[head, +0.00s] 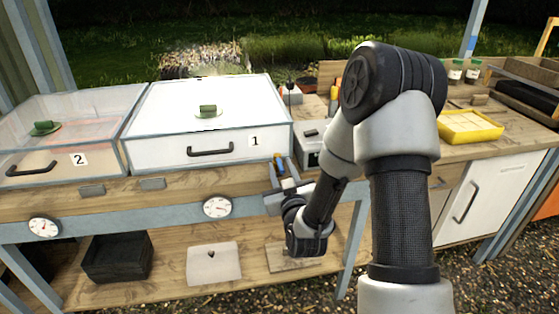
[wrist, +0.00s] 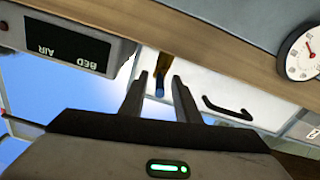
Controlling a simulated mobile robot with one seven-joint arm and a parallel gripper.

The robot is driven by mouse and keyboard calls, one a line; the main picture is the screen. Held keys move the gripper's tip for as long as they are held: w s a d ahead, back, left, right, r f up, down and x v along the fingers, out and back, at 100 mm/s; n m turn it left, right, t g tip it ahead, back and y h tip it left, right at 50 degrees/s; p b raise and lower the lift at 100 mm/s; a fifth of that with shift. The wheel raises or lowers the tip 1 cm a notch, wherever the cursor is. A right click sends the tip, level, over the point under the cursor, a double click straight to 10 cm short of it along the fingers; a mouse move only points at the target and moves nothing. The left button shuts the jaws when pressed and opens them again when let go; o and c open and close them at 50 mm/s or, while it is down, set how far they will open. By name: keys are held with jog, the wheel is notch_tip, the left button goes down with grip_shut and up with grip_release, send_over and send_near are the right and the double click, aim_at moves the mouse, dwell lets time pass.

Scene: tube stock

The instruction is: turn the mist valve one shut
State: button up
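A small brass-coloured fitting with a blue end (wrist: 160,78), which looks like the mist valve, shows at the bench's front edge, right of box 1. In the head view it is a small yellow and blue piece (head: 278,159) just beyond my fingers. My gripper (wrist: 159,84) is open, its two fingers apart with the fitting between them in the wrist view. I cannot tell whether they touch it. In the head view my gripper (head: 281,171) is at the box's front right corner. The fitting's far part is hidden.
Lidded box 1 (head: 168,152) has a black handle; box 2 (head: 28,168) stands left of it. Each lid carries a green knob. Dials (head: 217,207) sit on the front rail. A grey unit marked "BED AIR" (wrist: 60,44) is close beside the fitting. A yellow tray (head: 470,137) is further right.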

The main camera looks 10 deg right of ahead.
jog(key=shift+w, duration=0.1)
grip_shut()
jog(key=shift+a, duration=0.1)
dwell(0.3)
